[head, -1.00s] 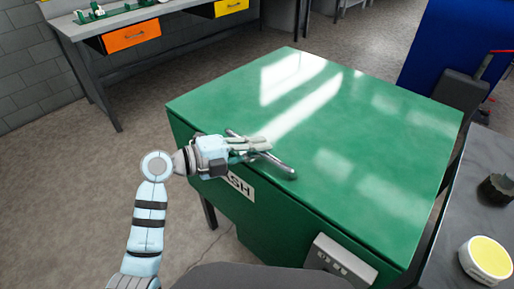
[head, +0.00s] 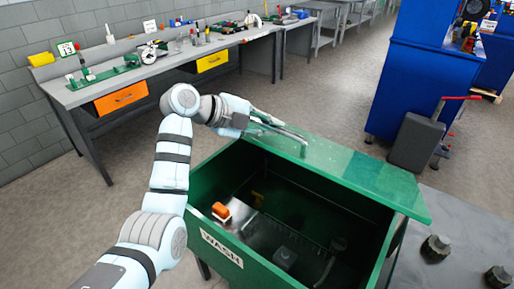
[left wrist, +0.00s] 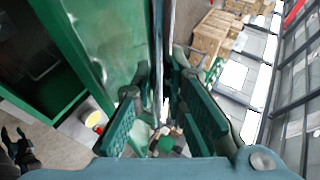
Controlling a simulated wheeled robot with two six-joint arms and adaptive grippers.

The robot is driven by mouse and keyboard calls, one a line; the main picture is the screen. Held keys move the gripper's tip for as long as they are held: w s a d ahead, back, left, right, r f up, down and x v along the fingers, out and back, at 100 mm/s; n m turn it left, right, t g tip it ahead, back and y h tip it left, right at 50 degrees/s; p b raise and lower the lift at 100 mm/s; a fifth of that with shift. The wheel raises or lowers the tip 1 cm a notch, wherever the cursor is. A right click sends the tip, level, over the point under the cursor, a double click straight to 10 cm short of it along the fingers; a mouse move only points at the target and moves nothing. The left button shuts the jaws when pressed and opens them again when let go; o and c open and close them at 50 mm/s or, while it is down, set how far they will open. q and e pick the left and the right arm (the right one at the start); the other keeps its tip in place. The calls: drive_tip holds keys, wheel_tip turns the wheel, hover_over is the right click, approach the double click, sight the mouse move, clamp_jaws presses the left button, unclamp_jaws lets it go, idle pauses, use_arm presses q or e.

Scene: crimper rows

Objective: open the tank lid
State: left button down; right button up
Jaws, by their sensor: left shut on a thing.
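The green wash tank (head: 240,262) stands in front of me with its dark inside showing. Its green lid (head: 370,178) is raised and tilted up at the back of the opening. A metal bar handle (head: 290,134) runs along the lid's upper edge. My left gripper (head: 262,123) is shut on this handle. In the left wrist view the two fingers (left wrist: 163,112) stand either side of the thin bar, with the green lid (left wrist: 105,35) to their left. My right gripper is out of view.
Inside the tank lie an orange-topped object (head: 221,210) and dark fittings. A grey workbench (head: 190,58) with drawers stands behind left. A grey table (head: 470,235) is beside the tank.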

use_arm(q)
drive_tip(key=r, duration=0.1)
drive_tip(key=w+d+r, duration=0.1)
drive_tip(key=w+r+p, duration=0.1)
drive_tip(key=r, duration=0.1)
drive_tip(key=shift+w+d, duration=0.25)
drive_tip(key=shift+d, duration=0.15)
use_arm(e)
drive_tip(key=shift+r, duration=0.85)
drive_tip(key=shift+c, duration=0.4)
